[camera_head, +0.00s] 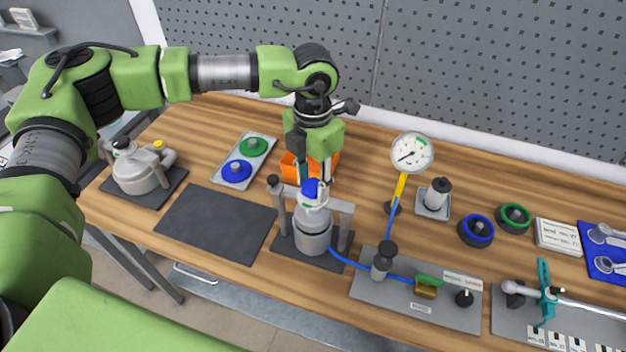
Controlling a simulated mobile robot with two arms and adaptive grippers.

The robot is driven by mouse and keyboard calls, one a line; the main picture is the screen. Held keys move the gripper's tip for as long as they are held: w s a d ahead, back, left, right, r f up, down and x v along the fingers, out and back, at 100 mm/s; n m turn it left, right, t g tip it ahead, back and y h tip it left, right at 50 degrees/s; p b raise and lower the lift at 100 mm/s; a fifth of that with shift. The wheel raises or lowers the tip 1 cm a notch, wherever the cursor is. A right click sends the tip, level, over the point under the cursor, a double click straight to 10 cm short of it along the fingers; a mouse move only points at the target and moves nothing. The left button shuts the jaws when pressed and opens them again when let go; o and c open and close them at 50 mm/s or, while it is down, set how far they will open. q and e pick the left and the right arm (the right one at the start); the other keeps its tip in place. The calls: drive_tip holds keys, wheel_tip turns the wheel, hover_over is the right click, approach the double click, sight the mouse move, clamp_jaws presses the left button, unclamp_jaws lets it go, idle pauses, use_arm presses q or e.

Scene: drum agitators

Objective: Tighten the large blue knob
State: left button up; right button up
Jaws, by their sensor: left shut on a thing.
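The large blue knob (311,188) sits on top of a grey metal vessel (313,232) that stands upright in a frame with two posts. My left gripper (314,180) points down from above, with its fingers around the blue knob and shut on it. The fingers partly hide the knob. My right gripper does not show.
An orange bin (296,166) stands just behind the vessel. A pressure gauge (411,153) on a stand, a grey plate with fittings (430,316) and a blue hose (345,259) lie to the right. A dark mat (215,224) to the left is bare.

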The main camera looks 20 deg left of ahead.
use_arm(q)
drive_tip(key=shift+f+m+b, duration=0.15)
drive_tip(key=shift+m+b, duration=0.15)
drive_tip(key=shift+b, duration=0.25)
drive_tip(key=m+b, duration=0.8)
drive_tip(key=b, duration=0.2)
drive_tip(key=shift+w, duration=0.1)
drive_tip(key=shift+m+b, duration=0.75)
drive_tip(key=shift+m, duration=0.25)
drive_tip(key=m+b, duration=0.1)
drive_tip(key=m, duration=0.1)
drive_tip(key=shift+m+b, duration=0.3)
drive_tip(key=shift+m, duration=0.1)
drive_tip(key=m+b, duration=0.1)
drive_tip(key=m, duration=0.1)
drive_tip(key=shift+m, duration=0.3)
drive_tip(key=m, duration=0.1)
drive_tip(key=m+b, duration=0.1)
drive_tip(key=m, duration=0.1)
drive_tip(key=shift+r, duration=0.25)
drive_tip(key=shift+o, duration=0.2)
drive_tip(key=shift+r+m+b, duration=0.1)
drive_tip(key=shift+m+b, duration=0.3)
drive_tip(key=shift+m, duration=1.1)
drive_tip(key=shift+c, duration=0.2)
